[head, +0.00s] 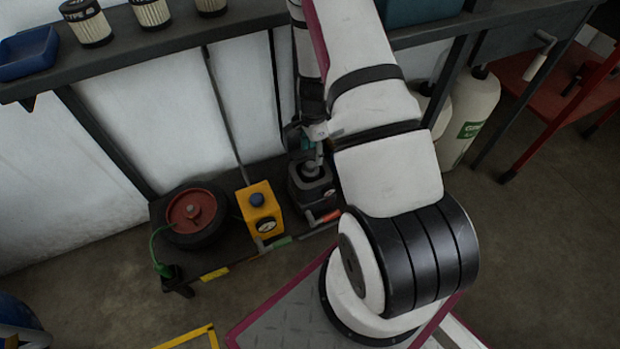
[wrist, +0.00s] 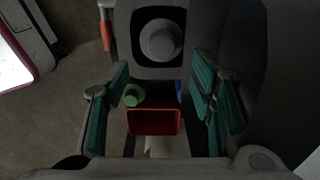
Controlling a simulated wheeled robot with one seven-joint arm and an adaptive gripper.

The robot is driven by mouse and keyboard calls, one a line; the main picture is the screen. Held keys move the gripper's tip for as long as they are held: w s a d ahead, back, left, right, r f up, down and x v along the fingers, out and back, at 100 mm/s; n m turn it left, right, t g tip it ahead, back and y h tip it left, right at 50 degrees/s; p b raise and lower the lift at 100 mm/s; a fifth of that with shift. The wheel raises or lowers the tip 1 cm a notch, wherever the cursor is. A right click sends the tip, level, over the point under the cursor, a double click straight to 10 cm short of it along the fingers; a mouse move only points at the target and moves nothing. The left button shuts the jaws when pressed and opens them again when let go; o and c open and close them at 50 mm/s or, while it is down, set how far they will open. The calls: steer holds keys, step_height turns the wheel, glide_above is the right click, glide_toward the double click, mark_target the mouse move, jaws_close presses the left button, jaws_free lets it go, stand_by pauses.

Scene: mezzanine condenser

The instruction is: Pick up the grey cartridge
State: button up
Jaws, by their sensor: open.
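I cannot single out a grey cartridge with certainty. A dark grey box-shaped unit (head: 312,183) with a round grey top and a small gauge sits on the low shelf, right of a yellow unit. In the wrist view a grey housing with a round grey knob (wrist: 161,40) in a black surround lies beyond my fingertips. My gripper (wrist: 163,98) is open, its teal-padded fingers wide apart. A red open-topped box (wrist: 154,122) and a green round piece (wrist: 133,95) show between the fingers, apparently not held. In the head view my arm partly hides the gripper, which is near the dark grey unit.
The low shelf also holds the yellow unit (head: 260,210) and a black reel with a red hub (head: 193,211). Above it, a dark bench (head: 250,22) carries white pleated filters (head: 87,24) and a blue tray (head: 28,53). A white cylinder (head: 470,112) stands right.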

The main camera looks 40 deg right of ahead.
mark_target(310, 164)
steer(key=shift+w+a+f+b, duration=0.15)
steer(key=shift+f+b, duration=0.25)
steer(key=shift+f, duration=0.6)
steer(key=shift+a+f+b, duration=0.1)
steer(key=shift+f+b, duration=0.3)
steer(key=shift+f, duration=0.6)
steer(key=shift+w+a+f+b, duration=0.15)
steer(key=shift+f+b, duration=0.25)
steer(key=shift+f, duration=0.6)
steer(key=shift+r, duration=0.1)
steer(key=shift+c, duration=0.2)
jaws_close()
